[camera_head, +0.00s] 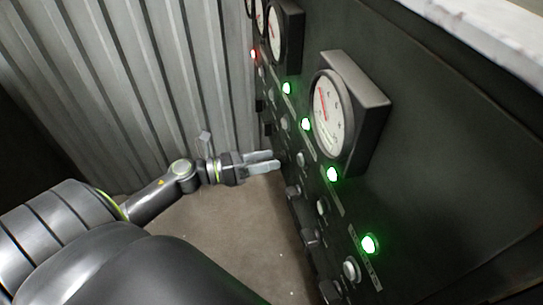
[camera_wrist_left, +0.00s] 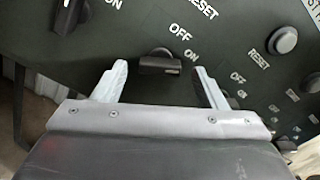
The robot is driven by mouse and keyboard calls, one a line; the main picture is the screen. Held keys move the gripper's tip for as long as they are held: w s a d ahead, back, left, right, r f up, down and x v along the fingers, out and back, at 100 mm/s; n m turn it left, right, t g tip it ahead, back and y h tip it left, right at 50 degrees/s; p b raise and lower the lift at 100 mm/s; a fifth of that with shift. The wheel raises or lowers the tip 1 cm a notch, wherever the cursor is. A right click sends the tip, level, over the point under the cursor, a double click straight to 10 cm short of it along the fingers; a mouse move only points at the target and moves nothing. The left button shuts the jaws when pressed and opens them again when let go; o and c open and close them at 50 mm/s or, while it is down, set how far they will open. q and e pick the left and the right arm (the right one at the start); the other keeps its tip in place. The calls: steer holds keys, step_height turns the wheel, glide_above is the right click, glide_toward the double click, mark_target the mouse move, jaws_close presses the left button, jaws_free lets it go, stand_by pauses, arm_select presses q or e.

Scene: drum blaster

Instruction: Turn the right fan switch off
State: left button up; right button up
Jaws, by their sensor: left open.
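My left gripper (camera_head: 262,162) is open and reaches from the left to the dark control panel (camera_head: 440,130) in the head view. In the left wrist view its two fingers (camera_wrist_left: 162,85) stand apart on either side of a black rotary switch (camera_wrist_left: 160,64). The switch lies between the fingers, with OFF and ON printed above it. Its handle lies roughly level in the picture, its right end below ON. I cannot tell whether the fingers touch it, nor which fan it serves. My right gripper is not in view.
Round gauges (camera_head: 328,112) stick out from the panel. Several green lamps (camera_head: 370,243) and a red lamp (camera_head: 254,55) are lit. More knobs and a grey reset button (camera_wrist_left: 283,40) sit nearby. A corrugated metal wall (camera_head: 170,80) stands behind; the floor (camera_head: 225,225) below is clear.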

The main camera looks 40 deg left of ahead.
arm_select(q)
steer(key=shift+x, duration=1)
steer(key=shift+c, duration=0.3)
steer(key=c, duration=0.9)
